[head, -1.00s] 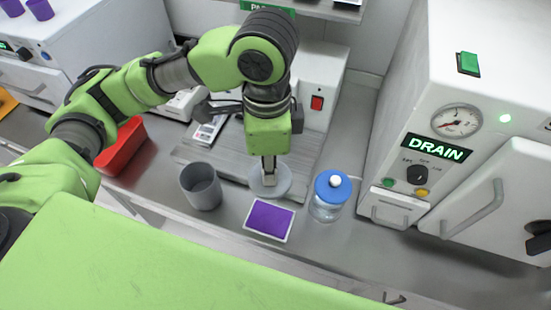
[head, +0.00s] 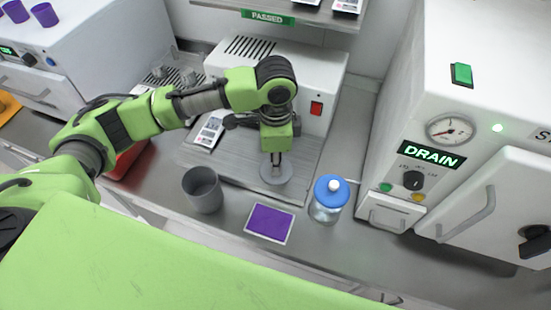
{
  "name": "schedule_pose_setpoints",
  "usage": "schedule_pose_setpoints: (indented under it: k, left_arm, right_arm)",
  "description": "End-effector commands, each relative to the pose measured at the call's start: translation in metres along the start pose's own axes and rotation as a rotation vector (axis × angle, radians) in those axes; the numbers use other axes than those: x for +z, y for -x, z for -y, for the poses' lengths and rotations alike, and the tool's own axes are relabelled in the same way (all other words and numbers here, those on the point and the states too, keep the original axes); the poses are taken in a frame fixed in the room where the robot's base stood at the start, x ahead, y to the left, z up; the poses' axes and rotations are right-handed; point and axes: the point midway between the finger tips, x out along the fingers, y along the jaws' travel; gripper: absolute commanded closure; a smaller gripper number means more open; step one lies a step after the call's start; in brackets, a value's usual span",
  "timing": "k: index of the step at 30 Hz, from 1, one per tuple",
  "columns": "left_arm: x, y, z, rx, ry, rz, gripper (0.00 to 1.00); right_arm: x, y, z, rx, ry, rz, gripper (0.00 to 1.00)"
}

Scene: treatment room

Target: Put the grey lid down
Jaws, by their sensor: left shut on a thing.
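The grey lid (head: 283,180) is a flat round disc in the head view, at the front part of the ribbed grey board on the counter. My left gripper (head: 275,160) points down over it and is shut on it, at its middle. Whether the lid touches the board under it I cannot tell. An open grey cup (head: 203,190) stands to the left of the lid, apart from it. My right gripper is not in view.
A glass jar with a blue lid (head: 329,199) stands to the right. A purple pad (head: 269,223) lies in front. Behind is a white box with a red switch (head: 317,107). A white machine labelled DRAIN (head: 432,155) fills the right. A red tray (head: 126,160) is partly hidden by my arm.

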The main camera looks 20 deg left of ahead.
Motion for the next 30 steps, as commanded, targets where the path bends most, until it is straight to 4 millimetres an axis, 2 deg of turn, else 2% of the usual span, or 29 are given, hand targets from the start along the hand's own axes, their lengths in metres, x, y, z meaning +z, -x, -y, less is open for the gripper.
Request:
schedule_pose_setpoints:
  k: [8, 9, 11, 22, 26, 30]
  left_arm:
    - [0.000, -0.002, 0.000, 0.001, 0.001, 0.000, 1.00]
    - [0.000, -0.003, 0.000, 0.001, 0.001, 0.000, 0.83]
    - [0.000, -0.003, 0.000, 0.001, 0.001, 0.000, 0.69]
    - [0.000, 0.000, 0.000, -0.001, 0.000, 0.001, 0.69]
    - [-0.001, 0.016, 0.000, -0.002, -0.001, -0.003, 0.69]
    - [-0.001, 0.045, 0.001, -0.005, 0.000, -0.003, 0.69]
  right_arm:
    - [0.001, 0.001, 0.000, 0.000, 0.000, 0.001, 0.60]
    - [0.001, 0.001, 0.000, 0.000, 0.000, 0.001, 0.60]
    - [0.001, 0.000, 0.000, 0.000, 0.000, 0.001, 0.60]
    - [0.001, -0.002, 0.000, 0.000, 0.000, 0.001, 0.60]
    - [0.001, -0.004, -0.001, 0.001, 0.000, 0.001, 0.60]
    - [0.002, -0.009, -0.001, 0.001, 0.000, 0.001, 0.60]
